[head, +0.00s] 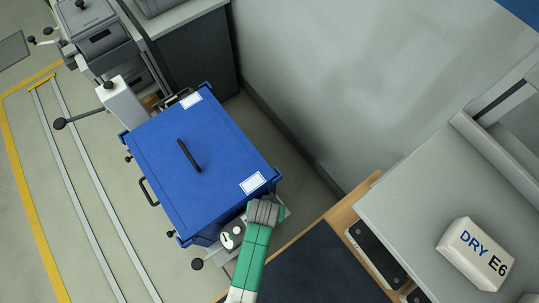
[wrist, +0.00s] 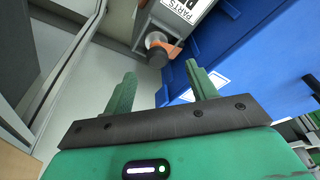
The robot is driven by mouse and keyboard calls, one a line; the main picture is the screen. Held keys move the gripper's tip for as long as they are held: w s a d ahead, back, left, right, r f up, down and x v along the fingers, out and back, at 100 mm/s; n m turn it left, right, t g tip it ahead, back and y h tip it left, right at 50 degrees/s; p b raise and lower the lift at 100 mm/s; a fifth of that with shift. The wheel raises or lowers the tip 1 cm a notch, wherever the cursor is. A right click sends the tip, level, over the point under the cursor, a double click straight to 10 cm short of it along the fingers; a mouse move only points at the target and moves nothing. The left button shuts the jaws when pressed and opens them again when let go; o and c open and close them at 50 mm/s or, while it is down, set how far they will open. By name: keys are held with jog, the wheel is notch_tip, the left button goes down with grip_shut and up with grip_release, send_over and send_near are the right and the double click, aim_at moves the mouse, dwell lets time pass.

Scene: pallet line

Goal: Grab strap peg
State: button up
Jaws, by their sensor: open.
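The peg is beyond the fingertips, roughly in line with the gap and apart from both fingers. In the head view my green arm reaches to the lower right corner of the blue lidded box (head: 215,150); the fingertips and the peg cannot be made out there.
The blue box wall (wrist: 245,50) is close beyond the right finger. A grey wall (head: 350,70) stands to the right in the head view.

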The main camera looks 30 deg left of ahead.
jog(key=b+x, duration=0.1)
jog(key=x, duration=0.1)
jog(key=b+x, duration=0.1)
jog(key=x, duration=0.4)
jog(key=shift+w+d+f+b, duration=0.1)
jog(key=shift+w+f+b, duration=0.15)
jog(key=shift+w+b, duration=0.15)
grip_shut()
